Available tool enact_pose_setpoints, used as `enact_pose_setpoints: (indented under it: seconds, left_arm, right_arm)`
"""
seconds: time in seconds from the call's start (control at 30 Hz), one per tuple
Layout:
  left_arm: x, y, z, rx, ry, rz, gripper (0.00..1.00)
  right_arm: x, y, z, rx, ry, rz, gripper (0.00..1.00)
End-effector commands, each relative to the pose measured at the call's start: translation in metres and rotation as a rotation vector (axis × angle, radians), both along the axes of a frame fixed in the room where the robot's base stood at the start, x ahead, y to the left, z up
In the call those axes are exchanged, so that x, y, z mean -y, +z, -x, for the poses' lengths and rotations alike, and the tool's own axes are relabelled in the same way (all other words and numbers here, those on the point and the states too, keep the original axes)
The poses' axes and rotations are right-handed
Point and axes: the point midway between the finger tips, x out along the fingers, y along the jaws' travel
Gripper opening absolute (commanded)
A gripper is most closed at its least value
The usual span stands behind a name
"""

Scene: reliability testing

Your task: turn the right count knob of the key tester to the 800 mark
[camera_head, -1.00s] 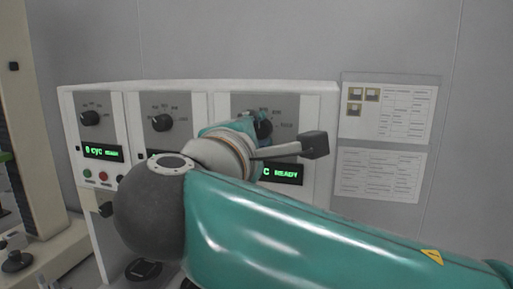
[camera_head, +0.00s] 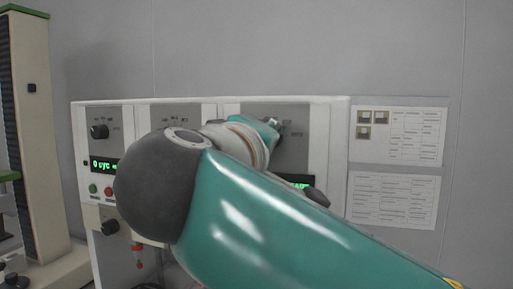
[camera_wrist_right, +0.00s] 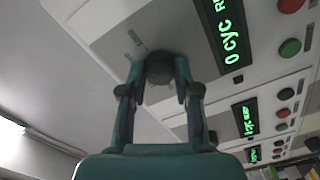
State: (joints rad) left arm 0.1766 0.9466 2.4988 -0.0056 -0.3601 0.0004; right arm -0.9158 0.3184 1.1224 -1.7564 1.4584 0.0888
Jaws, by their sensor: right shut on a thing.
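The key tester (camera_head: 342,140) is a white cabinet with grey panels in the head view. Its right count knob (camera_wrist_right: 160,68) is a dark round knob, seen between the fingers in the right wrist view. My right gripper (camera_wrist_right: 160,80) is shut on this knob, one finger on each side. In the head view my right gripper (camera_head: 274,130) is at the right panel, mostly behind my own teal arm. The knob's pointer and the mark it faces cannot be read. My left gripper is not in view.
Another dark knob (camera_head: 99,132) sits on the left panel above a green display (camera_head: 104,165). The right panel's display (camera_wrist_right: 228,35) reads 0 CYC. Green and red buttons (camera_wrist_right: 290,48) sit beside it. Paper sheets (camera_head: 398,137) hang on the wall to the right.

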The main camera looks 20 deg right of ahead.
Motion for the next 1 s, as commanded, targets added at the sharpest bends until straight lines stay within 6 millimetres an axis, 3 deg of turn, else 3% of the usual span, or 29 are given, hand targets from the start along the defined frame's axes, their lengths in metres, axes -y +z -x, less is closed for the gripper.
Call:
enact_pose_setpoints:
  seconds: [0.53,0.57,0.7,1.0]
  left_arm:
    - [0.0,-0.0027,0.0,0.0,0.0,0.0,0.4]
    - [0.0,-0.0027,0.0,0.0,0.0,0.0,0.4]
    - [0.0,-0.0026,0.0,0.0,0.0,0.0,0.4]
    - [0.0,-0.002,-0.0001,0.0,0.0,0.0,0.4]
  right_arm:
    - [-0.0017,-0.0053,-0.001,0.005,-0.001,-0.028,0.0]
    - [-0.0017,-0.0053,-0.001,0.005,-0.001,-0.028,0.33]
    - [-0.0017,-0.0046,-0.0011,0.005,0.0,-0.028,0.56]
    - [-0.0015,-0.0021,-0.0003,0.011,0.002,-0.027,0.57]
